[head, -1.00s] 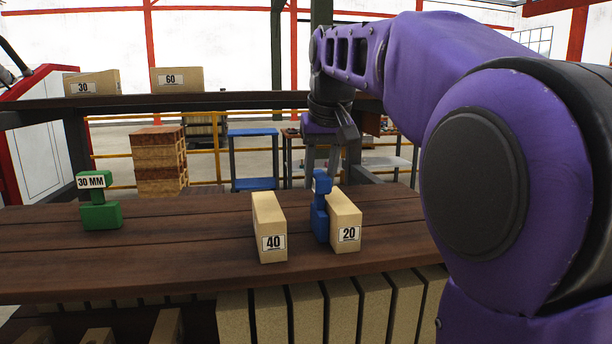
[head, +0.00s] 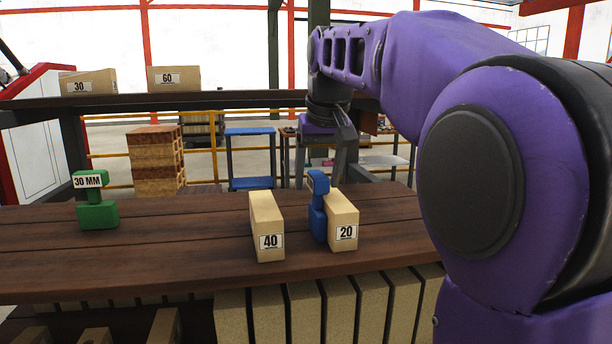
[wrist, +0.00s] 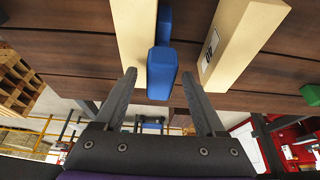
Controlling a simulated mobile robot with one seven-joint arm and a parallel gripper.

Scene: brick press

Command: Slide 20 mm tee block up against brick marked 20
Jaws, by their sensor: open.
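The blue tee block (head: 317,222) stands upright on the dark wooden table. It is against the left face of the brick marked 20 (head: 343,236), with no gap that I can make out. In the wrist view the blue block (wrist: 161,72) lies along the brick marked 20 (wrist: 133,35). The brick marked 40 (head: 269,241) stands to the left, apart from the block. My gripper (wrist: 159,76) is open. Its fingers are spread on either side of the block's near end in the wrist view, with space visible at both sides. In the head view it is behind the block.
A green tee block marked 30 MM (head: 97,214) stands at the table's left. Bricks marked 30 (head: 88,83) and 60 (head: 174,79) lie on the raised shelf behind. The table (head: 180,252) is clear between the green block and brick 40.

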